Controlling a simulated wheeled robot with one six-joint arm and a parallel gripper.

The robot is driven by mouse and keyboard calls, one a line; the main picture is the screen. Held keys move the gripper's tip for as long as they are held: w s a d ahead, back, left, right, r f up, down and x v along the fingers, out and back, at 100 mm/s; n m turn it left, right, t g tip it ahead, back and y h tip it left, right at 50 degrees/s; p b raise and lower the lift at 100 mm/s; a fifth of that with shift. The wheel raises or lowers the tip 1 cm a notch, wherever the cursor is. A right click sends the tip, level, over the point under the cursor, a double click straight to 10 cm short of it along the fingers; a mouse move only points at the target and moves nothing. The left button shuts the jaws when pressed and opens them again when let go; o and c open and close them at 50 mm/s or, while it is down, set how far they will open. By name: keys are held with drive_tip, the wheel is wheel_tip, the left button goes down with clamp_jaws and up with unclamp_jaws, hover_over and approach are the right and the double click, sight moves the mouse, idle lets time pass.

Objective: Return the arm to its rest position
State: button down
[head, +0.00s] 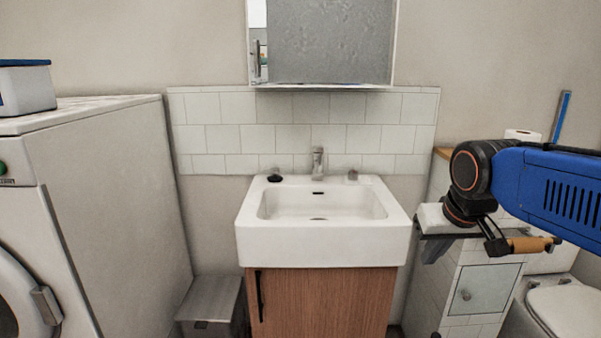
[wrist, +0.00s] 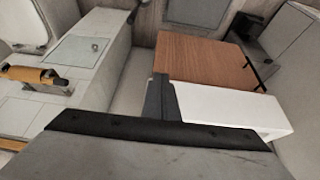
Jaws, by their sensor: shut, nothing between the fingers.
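My blue arm (head: 560,190) reaches in from the right side of the head view, bent down at a black joint with orange rings. My gripper (head: 434,252) hangs below that joint, to the right of the sink and in front of the tiled ledge. In the wrist view my gripper (wrist: 158,98) shows as a dark closed finger shape above a broad grey body with a black edge. Its fingers are together and hold nothing. It is apart from the sink (head: 325,240) in the head view; in the wrist view it overlaps the sink's left end.
A wooden cabinet (head: 325,300) stands under the sink. A holder with a tan roll (head: 528,244) sticks out near my wrist, by the tiled block's small door (head: 483,290). A toilet (head: 568,308) is at right, a washing machine (head: 110,190) at left. A mirror (head: 330,40) hangs above.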

drive_tip(key=s+d+f, duration=0.1)
drive_tip(key=s+f, duration=0.9)
drive_tip(key=s, duration=0.4)
drive_tip(key=shift+s+d+f, duration=0.15)
drive_tip(key=shift+d+f, duration=0.2)
drive_tip(key=shift+d, duration=0.05)
